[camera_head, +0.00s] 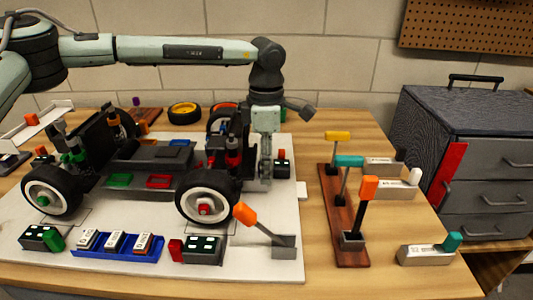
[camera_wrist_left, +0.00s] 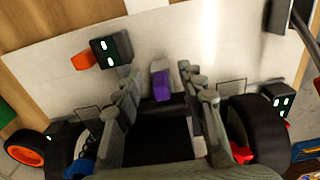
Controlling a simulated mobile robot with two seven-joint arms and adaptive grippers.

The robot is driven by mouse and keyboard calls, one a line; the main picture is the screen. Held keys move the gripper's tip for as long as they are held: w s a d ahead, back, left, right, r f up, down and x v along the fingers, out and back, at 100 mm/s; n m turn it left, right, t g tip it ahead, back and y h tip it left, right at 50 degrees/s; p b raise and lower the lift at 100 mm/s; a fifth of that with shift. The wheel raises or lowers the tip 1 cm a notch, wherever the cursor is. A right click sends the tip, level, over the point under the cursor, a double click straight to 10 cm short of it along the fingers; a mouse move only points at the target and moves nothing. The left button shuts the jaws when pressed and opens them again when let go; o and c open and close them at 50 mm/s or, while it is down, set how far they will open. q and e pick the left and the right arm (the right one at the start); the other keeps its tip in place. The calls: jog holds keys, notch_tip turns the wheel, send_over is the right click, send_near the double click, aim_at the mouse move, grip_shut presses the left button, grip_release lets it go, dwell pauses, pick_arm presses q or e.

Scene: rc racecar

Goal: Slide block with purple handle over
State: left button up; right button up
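In the left wrist view, a small pale block with a purple handle (camera_wrist_left: 161,87) lies on the white board (camera_wrist_left: 210,55), showing between the two fingers. My left gripper (camera_wrist_left: 160,70) is open around the view of it, with a gap on each side; I cannot tell how far the fingertips are above it. In the head view my left gripper (camera_head: 265,180) points down at the right rear of the car (camera_head: 150,155), beside its wheels. The purple-handled block is not clearly visible there, probably behind the gripper or car. My right gripper is in neither view.
A dark block with green lights (camera_wrist_left: 110,48) sits near the left finger. A lever rack (camera_head: 345,225) and several white blocks with coloured handles stand right of the board. A blue tray (camera_head: 118,250) is in front. A grey drawer cabinet (camera_head: 470,140) stands at right.

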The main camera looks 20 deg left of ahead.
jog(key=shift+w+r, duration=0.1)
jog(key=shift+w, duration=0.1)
pick_arm(q)
grip_shut()
jog(key=shift+d, duration=0.1)
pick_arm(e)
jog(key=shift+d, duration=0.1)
